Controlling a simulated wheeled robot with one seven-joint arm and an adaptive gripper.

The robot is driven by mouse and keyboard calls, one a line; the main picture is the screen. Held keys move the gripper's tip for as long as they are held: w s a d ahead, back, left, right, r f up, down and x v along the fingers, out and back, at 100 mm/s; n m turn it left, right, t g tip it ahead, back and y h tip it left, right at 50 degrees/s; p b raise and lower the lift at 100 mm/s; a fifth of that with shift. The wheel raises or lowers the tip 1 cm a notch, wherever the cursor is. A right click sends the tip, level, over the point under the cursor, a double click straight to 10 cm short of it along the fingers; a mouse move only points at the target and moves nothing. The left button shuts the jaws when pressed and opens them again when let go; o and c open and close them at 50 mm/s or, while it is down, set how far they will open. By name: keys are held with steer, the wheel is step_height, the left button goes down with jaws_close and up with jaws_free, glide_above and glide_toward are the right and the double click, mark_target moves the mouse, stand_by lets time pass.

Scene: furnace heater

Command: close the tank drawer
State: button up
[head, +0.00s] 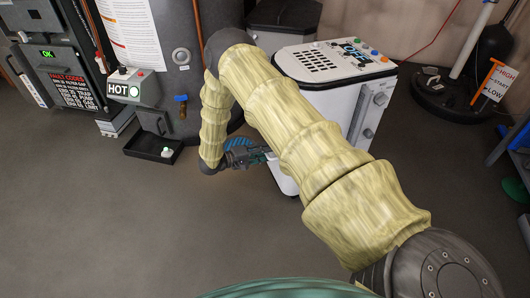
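A white appliance (340,100) with a vented top and a control panel stands right of centre, partly hidden behind my arm. A blue ribbed part (238,143) shows low at its left side, mostly behind my gripper; it may belong to the tank drawer, but I cannot tell how far the drawer is out. My gripper (266,153) is low, at the lower left side of the appliance, with its fingers pointing right toward it. The fingers are small and dark, and I cannot tell whether they touch it or are open or shut.
A grey tank (180,40) stands behind on the left, with a black tray (153,148) on the floor before it. A furnace panel (70,75) and a HOT box (130,86) are farther left. The left foreground floor is clear.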

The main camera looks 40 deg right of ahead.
steer(key=v, duration=1.1)
steer(key=shift+a, duration=0.15)
steer(key=shift+w, duration=0.15)
steer(key=s+a+f+n+t+y+p, duration=0.25)
steer(key=s+f+t+y, duration=0.2)
steer(key=s, duration=0.35)
steer(key=s+a+f+n+t+y+p, duration=0.1)
steer(key=s+a+f+t+y, duration=0.25)
steer(key=s+f+y, duration=0.3)
steer(key=s+a+r+m+g+y+p, duration=0.1)
steer(key=s+a+r+g+y, duration=0.15)
steer(key=s, duration=1.05)
steer(key=s+a+r+m+g+y+p, duration=0.1)
steer(key=s+a+r+g+y, duration=0.15)
steer(key=s, duration=1.15)
step_height(320, 180, up, 37)
steer(key=p, duration=3.7)
steer(key=shift+w+a+g+p, duration=0.3)
steer(key=shift+w+a, duration=0.05)
steer(key=shift+a, duration=0.05)
steer(key=shift+f, duration=0.1)
